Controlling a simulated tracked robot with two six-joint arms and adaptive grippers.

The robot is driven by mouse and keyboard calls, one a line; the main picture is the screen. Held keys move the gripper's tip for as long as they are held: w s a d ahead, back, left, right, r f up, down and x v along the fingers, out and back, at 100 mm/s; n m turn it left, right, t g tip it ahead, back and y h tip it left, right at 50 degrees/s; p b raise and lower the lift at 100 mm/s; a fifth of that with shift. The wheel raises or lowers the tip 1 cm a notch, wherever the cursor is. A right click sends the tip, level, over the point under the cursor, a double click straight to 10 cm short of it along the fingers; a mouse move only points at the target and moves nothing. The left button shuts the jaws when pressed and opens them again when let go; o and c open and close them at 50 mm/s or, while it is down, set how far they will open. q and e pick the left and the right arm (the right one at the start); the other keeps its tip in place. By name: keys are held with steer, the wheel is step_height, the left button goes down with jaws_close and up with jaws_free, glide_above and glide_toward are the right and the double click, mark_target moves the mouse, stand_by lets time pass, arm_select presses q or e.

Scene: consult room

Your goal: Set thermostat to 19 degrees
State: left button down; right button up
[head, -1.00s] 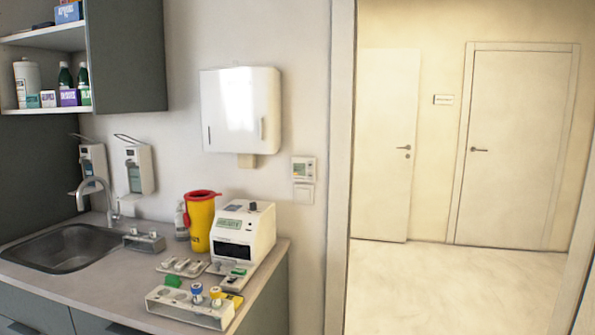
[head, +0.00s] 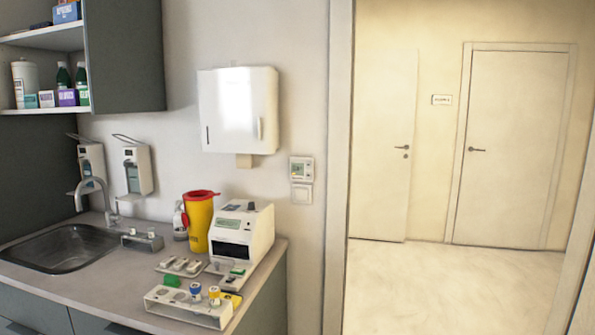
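The thermostat (head: 301,169) is a small white wall unit with a little display, mounted between the paper towel dispenser and the doorway. Its display is too small to read. A white switch plate (head: 302,193) sits directly below it. Neither of my grippers shows in the head view.
A counter (head: 107,273) with a sink (head: 62,247) runs along the wall. On it stand a white analyser (head: 241,231), a yellow sharps bin (head: 199,222) and a tube rack (head: 188,308). A towel dispenser (head: 238,110) hangs above. The doorway floor (head: 440,285) is clear.

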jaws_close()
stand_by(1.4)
